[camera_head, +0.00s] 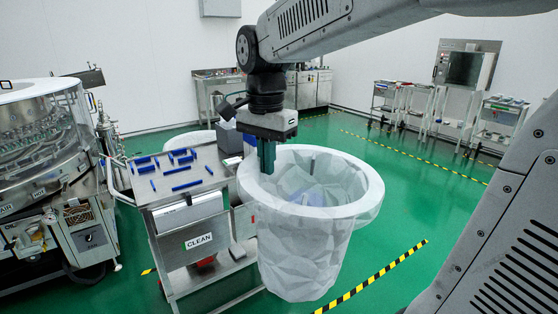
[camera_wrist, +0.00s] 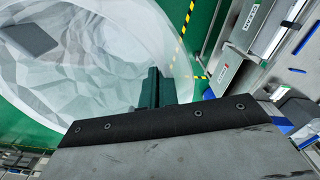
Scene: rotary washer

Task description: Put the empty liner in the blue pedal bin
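The white, slightly see-through liner (camera_head: 305,262) has a wide, thick round rim and a crumpled, tapering body. It hangs upright and open-topped in front of the cart, seemingly clear of the floor. My gripper (camera_head: 267,157) points down at the liner's left rim, and its green fingers look closed on that rim. In the wrist view the fingers (camera_wrist: 155,88) are close together at the liner's edge, with the pale folds (camera_wrist: 85,60) beyond them. A faint blue patch shows within the liner; I cannot tell whether it is the pedal bin. No pedal bin is clearly visible.
A steel cart (camera_head: 160,190) marked CLEAN, with several blue pieces on top, stands just left of the liner. The rotary washer (camera_head: 40,150) is at far left. Green floor (camera_head: 400,210) is open to the right, with striped tape (camera_head: 385,272). Trolleys (camera_head: 410,103) stand behind.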

